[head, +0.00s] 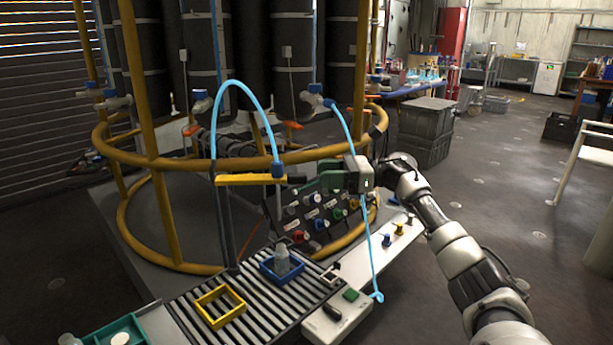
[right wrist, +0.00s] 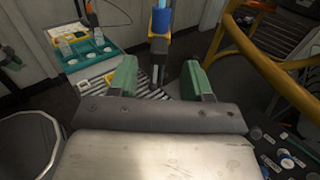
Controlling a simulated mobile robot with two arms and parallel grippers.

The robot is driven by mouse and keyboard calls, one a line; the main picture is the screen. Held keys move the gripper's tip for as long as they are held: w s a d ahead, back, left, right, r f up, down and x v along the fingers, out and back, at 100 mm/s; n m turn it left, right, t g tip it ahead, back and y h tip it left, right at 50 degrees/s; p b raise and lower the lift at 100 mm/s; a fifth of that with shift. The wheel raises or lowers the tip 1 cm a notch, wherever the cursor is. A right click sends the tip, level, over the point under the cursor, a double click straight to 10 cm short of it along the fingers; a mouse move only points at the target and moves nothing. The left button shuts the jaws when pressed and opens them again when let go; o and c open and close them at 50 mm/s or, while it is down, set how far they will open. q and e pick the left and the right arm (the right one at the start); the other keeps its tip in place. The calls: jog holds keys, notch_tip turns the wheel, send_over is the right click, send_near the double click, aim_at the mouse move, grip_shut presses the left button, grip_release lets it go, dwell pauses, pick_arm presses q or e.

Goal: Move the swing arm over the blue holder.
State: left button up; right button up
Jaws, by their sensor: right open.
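The swing arm (head: 240,180) is a yellow bar with a blue fitting (head: 277,170) at its dark right end and a thin tube hanging down. In the head view this fitting appears above the blue holder (head: 268,273), which sits on the rollers with a small bottle (head: 282,260) in it; I cannot tell if they line up in depth. My right gripper (head: 318,171) is just right of the swing arm's end. Its green fingers (right wrist: 160,78) are open and empty, with the blue fitting (right wrist: 160,20) ahead between them. My left gripper is out of view.
A yellow holder (head: 205,300) sits on the roller conveyor (head: 252,293), nearer than the blue one. A panel of coloured knobs (head: 318,212) stands behind the conveyor. A yellow ring rail (head: 200,159) surrounds dark cylinders. A light blue hose (head: 234,84) arches over the swing arm.

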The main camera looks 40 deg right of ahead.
jog(key=v, duration=0.4)
dwell(0.6)
